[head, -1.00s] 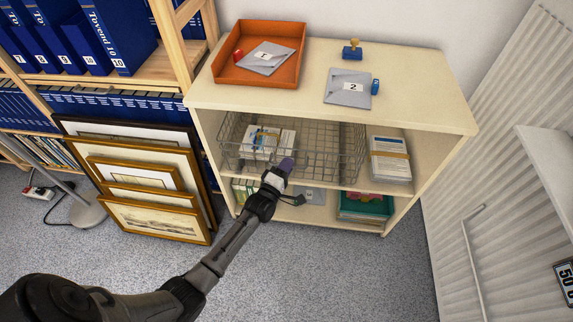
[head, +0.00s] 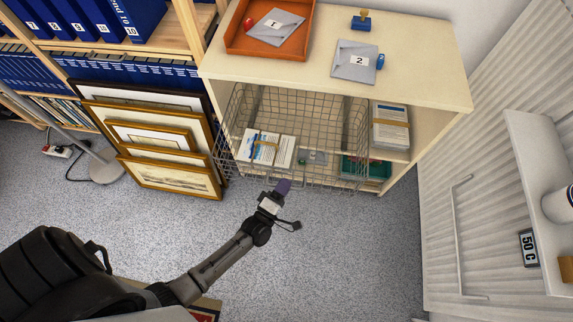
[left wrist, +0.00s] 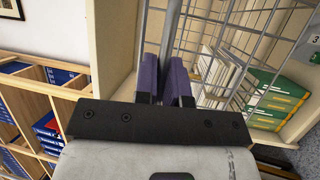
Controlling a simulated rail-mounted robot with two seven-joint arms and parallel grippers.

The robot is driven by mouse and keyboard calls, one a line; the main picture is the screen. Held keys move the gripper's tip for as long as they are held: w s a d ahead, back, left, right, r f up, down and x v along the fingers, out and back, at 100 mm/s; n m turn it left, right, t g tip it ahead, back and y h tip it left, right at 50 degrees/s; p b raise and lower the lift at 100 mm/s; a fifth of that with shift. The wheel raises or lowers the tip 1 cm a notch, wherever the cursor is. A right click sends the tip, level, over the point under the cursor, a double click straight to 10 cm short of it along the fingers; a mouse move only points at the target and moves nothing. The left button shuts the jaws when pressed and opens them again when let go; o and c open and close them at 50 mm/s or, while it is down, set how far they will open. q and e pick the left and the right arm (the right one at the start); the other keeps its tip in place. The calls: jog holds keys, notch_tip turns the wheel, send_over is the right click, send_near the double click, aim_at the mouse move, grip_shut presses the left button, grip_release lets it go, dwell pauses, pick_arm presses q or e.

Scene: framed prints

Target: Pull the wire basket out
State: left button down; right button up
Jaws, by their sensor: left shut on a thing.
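The wire basket (head: 310,125) is a grey mesh basket on the upper shelf of the cream cabinet (head: 420,82). It sticks well out of the cabinet front. A bundle of papers with a band (head: 267,148) lies in it at the left. My left gripper (head: 284,187), with purple fingers, is at the basket's front edge. In the left wrist view the purple fingers (left wrist: 164,80) are shut on a grey bar at the basket's front, with mesh behind them. My right gripper is not in view.
Framed prints (head: 165,150) lean at the left, close to the basket's left side. A banded paper stack (head: 390,127) stays on the shelf to the right. An orange tray (head: 240,42) and grey envelopes (head: 354,60) lie on top.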

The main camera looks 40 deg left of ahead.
pick_arm(q)
jog(key=shift+s+d, duration=0.3)
jog(key=shift+s, duration=0.25)
jog(key=shift+s+d, duration=0.3)
jog(key=shift+s, duration=0.25)
jog(key=c, duration=1.2)
grip_release()
jog(key=shift+s+p, duration=0.1)
jog(key=shift+p, duration=0.2)
jog(key=p+v, duration=0.2)
jog(key=v, duration=1.1)
jog(key=shift+s, duration=0.35)
